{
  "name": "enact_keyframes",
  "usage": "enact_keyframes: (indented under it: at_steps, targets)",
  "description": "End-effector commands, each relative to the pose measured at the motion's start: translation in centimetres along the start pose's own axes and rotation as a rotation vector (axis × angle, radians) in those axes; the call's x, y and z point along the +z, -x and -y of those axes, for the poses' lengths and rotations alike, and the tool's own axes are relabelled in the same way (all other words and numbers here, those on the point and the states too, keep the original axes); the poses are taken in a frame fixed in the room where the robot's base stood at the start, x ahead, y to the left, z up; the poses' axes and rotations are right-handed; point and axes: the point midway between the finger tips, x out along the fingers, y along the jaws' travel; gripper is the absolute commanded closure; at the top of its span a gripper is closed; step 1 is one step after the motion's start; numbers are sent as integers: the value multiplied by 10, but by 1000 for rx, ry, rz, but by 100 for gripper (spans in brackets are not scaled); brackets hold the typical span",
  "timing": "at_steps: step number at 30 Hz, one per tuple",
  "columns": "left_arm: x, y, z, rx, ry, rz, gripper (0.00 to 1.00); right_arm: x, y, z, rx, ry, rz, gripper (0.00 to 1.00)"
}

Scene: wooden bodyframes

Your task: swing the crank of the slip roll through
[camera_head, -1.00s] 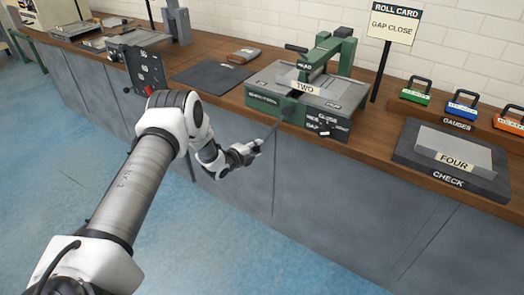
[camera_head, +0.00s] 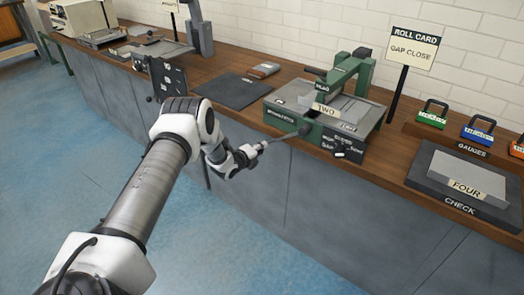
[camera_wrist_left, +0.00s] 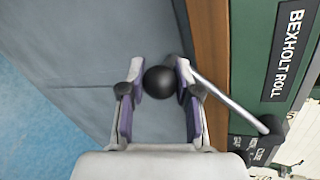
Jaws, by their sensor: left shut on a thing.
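The slip roll (camera_head: 292,117) is a green machine on the wooden bench, with a plate marked TWO on top. Its crank (camera_head: 284,138) is a thin metal arm sticking out from the front, down and to the left. In the left wrist view the crank arm (camera_wrist_left: 230,100) runs from a dark hub to a black ball knob (camera_wrist_left: 160,81). My left gripper (camera_head: 257,149) is at the crank's outer end, in front of the bench edge. In the wrist view its fingers (camera_wrist_left: 160,92) are shut around the knob. My right gripper is not in view.
A card on a post (camera_head: 413,47) reads GAP CLOSE. Gauges with coloured bases (camera_head: 432,115) and a CHECK plate (camera_head: 422,180) marked FOUR stand to the right. A dark mat (camera_head: 232,91) lies to the left. Open floor (camera_head: 60,190) lies before the cabinets.

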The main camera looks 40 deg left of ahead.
Motion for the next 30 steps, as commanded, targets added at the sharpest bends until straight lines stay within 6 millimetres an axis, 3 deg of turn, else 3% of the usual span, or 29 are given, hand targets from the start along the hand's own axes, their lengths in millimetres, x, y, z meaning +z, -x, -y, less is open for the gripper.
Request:
enact_keyframes:
  at_steps: [14, 15, 17, 26, 30]
  targets:
    - [4, 0, 3, -4, -9, 8, 100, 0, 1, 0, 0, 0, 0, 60]
    - [4, 0, 3, -4, -9, 8, 61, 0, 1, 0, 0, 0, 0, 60]
    - [4, 0, 3, -4, -9, 8, 42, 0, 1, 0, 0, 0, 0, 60]
    - [2, 1, 2, -1, -9, 5, 42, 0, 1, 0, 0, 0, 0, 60]
    - [3, 12, 1, 2, -6, 5, 42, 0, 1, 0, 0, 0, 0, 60]
